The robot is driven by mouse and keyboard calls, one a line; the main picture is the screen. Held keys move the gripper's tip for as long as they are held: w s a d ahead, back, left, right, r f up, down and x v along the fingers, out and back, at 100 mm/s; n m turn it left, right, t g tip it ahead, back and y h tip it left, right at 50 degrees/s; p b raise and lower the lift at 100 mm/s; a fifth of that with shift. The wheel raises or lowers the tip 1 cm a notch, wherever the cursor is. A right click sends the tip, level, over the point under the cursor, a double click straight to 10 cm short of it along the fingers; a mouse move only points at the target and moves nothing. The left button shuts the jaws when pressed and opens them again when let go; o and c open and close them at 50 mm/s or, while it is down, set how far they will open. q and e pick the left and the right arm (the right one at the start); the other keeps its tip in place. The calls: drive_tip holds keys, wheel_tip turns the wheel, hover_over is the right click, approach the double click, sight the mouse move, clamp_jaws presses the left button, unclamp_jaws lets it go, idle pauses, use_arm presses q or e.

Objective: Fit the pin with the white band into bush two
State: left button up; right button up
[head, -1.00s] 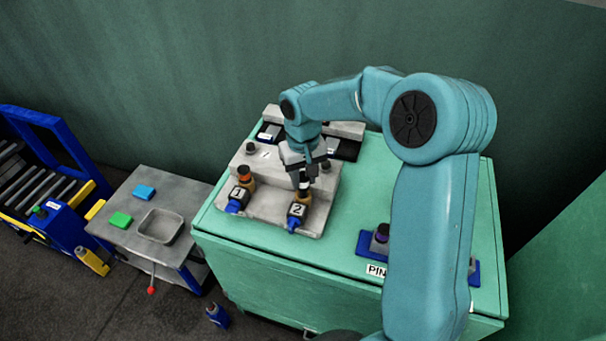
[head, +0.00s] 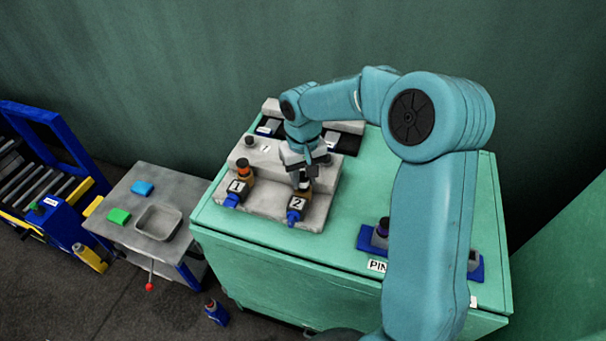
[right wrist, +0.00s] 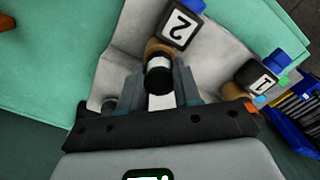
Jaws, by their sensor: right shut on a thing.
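The pin with the white band (right wrist: 159,76) has a black end and is held between the fingers of my right gripper (right wrist: 159,88) in the right wrist view. In the head view my right gripper (head: 301,172) points down over bush two, and the pin is mostly hidden. Bush two (right wrist: 157,46) is a brass-coloured ring behind the label 2 (head: 296,203). The pin lines up with or overlaps bush two; I cannot tell how deep it sits in it. My left gripper is not in view.
Bush one stands left of bush two with an orange-banded pin (head: 243,167) in it, behind the label 1 (head: 236,187). A blue pin rack (head: 368,243) stands at the right on the green bench (head: 260,240). A grey side table (head: 130,190) holds a tray.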

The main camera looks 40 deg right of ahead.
sight(303, 175)
drive_tip(key=shift+f, duration=0.4)
drive_tip(key=o, duration=1.1)
drive_tip(key=shift+r, duration=0.1)
drive_tip(key=shift+o, duration=0.2)
wheel_tip(303, 175, up, 16)
drive_tip(key=shift+r, duration=0.15)
